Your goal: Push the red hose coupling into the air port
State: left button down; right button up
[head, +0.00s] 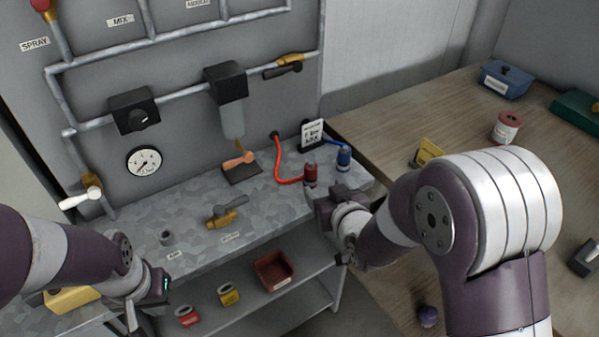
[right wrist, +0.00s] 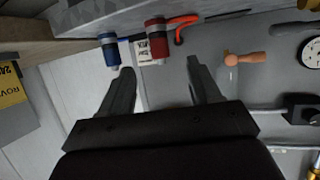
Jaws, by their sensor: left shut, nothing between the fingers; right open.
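The red hose coupling (head: 310,174) stands upright at the right end of the grey bench, with a red hose (head: 279,170) running from it to the panel. My right gripper (head: 326,204) is open just in front of it. In the right wrist view the red coupling (right wrist: 156,42) appears between the spread fingertips (right wrist: 160,66); I cannot tell whether it lies within their reach. A grey ring-shaped fitting (head: 167,238), probably the air port, sits near a small label (head: 174,255) on the bench's left part. My left gripper (head: 132,318) is shut and empty at the bench's front left.
A blue coupling (head: 343,157) stands right beside the red one, before a small sign (head: 313,135). Red and yellow containers sit on the lower shelf (head: 310,298). A wooden table (head: 390,115) is at right.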

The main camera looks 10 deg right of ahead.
aim_at(313, 175)
jog(key=x, duration=1.1)
jog(key=shift+w+f, duration=0.1)
jog(key=shift+w, duration=0.15)
jog(key=shift+s, duration=0.1)
jog(key=c, duration=0.3)
jog(key=shift+d, duration=0.1)
jog(key=c, duration=0.8)
